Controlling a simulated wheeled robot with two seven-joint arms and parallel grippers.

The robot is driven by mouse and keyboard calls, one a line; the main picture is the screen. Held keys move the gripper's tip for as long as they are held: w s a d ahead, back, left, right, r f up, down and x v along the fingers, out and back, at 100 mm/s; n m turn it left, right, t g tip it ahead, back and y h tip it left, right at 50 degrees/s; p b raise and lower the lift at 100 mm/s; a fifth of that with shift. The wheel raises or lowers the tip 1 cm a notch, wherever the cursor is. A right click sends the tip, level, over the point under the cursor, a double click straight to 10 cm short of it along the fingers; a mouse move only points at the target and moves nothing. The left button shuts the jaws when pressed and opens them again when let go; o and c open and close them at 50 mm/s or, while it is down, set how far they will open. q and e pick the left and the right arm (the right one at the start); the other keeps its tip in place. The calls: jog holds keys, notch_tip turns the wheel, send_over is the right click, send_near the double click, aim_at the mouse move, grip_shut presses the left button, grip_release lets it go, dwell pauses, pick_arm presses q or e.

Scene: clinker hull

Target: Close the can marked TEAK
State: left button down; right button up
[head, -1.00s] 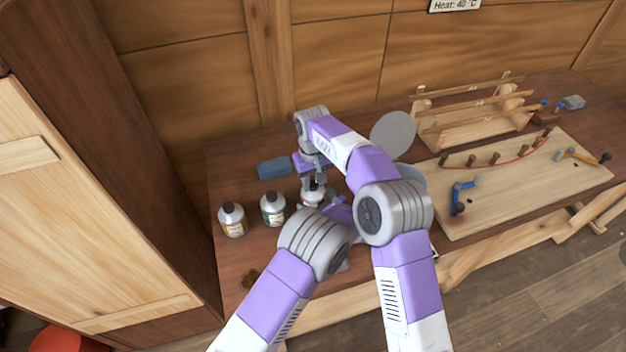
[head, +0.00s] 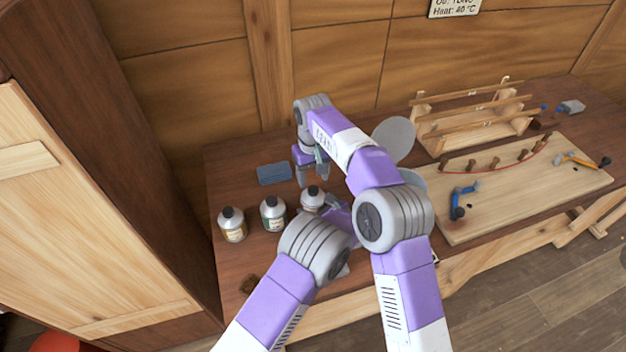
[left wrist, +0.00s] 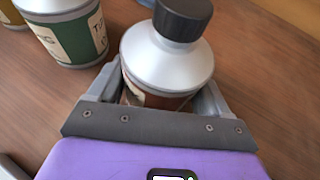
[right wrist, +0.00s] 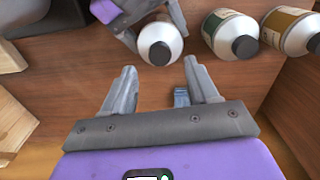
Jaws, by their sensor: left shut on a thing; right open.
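A silver can with a black cap (head: 312,198) stands at the right end of a row of three. In the left wrist view my left gripper (left wrist: 165,95) is shut around this can (left wrist: 165,62). Its label is mostly covered, so I cannot read its name. The black cap (left wrist: 182,18) sits on its neck; how tight it is I cannot tell. My right gripper (right wrist: 160,82) is open and empty, raised off the can, which also shows in the right wrist view (right wrist: 158,42). In the head view the right gripper (head: 313,175) is just above and behind the cap.
A capped can with a green label (head: 273,213) and one with a yellowish label (head: 232,225) stand to the left. A blue block (head: 273,173) lies behind them. A wooden board (head: 520,190) with pegs and tools, and a wooden rack (head: 470,120), fill the bench's right side.

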aim_at(313, 189)
jog(key=shift+r+n, duration=1.8)
jog(key=shift+f, duration=0.1)
jog(key=shift+f, duration=3.95)
grip_shut()
jog(key=m, duration=0.6)
jog(key=shift+m, duration=0.4)
